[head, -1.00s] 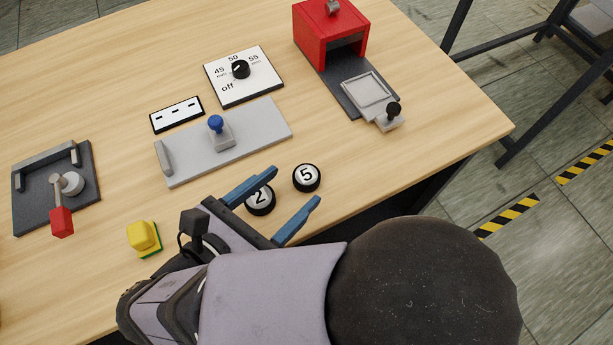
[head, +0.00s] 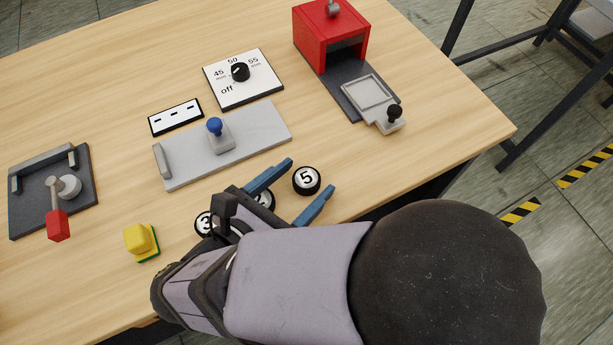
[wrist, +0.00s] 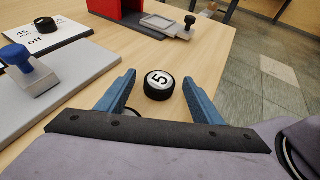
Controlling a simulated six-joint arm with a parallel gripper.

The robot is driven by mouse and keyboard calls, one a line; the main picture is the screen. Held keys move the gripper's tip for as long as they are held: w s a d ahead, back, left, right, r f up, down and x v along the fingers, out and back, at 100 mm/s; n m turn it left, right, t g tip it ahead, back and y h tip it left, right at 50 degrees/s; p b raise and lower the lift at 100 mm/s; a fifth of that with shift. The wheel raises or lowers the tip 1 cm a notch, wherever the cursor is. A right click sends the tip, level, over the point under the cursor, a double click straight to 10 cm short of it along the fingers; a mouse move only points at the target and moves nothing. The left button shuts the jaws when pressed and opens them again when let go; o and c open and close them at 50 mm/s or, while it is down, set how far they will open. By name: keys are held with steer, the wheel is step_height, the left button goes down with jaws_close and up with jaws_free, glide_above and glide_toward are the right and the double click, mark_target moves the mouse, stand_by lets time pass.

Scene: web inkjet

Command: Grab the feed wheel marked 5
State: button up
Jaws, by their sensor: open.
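The feed wheel marked 5 (head: 306,180) is a black disc with a white face, lying flat on the table near its front edge. In the wrist view the wheel marked 5 (wrist: 158,85) sits between and slightly beyond the tips of the blue fingers. My gripper (head: 306,176) is open, with a finger on either side of the wheel and no clear contact. The wheel marked 2 (head: 265,199) is partly hidden under my gripper. The wheel marked 3 (head: 203,223) is partly hidden beside my wrist.
A grey plate with a blue knob (head: 214,126) lies behind my gripper. A red housing (head: 330,40) with a grey tray (head: 368,92) stands at the back right. A yellow block (head: 138,239) and a red-handled lever (head: 57,224) are at left. Bare table lies right of the wheel.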

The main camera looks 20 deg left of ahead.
mark_target(301, 185)
steer(key=c, duration=1.2)
steer(key=shift+r, duration=0.1)
step_height(301, 185, up, 18)
steer(key=p, duration=0.4)
steer(key=shift+p, duration=0.3)
